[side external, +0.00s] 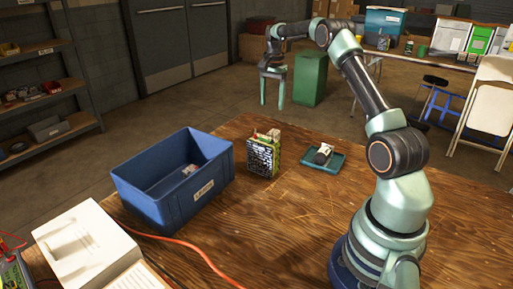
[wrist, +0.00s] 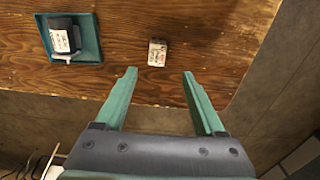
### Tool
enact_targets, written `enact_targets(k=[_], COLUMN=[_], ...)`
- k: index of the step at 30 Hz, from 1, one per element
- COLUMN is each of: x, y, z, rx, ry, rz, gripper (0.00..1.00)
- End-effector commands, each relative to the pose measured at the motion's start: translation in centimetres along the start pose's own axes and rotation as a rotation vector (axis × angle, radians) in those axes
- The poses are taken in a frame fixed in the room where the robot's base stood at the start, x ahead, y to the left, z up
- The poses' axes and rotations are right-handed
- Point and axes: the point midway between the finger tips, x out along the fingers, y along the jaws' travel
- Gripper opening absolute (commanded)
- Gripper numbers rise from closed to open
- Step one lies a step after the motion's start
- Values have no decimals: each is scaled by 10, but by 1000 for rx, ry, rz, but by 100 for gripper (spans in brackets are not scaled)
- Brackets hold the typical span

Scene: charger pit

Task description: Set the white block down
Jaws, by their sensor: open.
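My gripper (side external: 272,103) is open and empty, high up beyond the far edge of the table in the side view. In the wrist view its two green fingers (wrist: 159,75) stand wide apart with nothing between them. A white-and-black block-like item (side external: 323,154) lies on a small teal tray (side external: 336,166); both show at the upper left of the wrist view, the item dark with a white label (wrist: 64,38). A small whitish item (side external: 189,170) lies in the blue bin (side external: 170,200). I cannot tell which is the white block.
A dark patterned box with green sides (side external: 263,157) stands between bin and tray. A small pale box (wrist: 157,52) on the wood in the wrist view may be it. A white case (side external: 85,245) and orange cable (side external: 205,256) are near the front left. Wood right of the tray is clear.

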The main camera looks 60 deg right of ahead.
Motion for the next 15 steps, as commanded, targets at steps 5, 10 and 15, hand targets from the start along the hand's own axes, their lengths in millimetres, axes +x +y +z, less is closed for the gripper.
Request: enact_targets(k=[5, 10, 15], x=[-48, -91, -120], y=[-11, -6, 13], z=[50, 112, 172], rx=[-195, -428, -658], ry=[42, 90, 141], rz=[-53, -108, -164], gripper=[71, 71, 71])
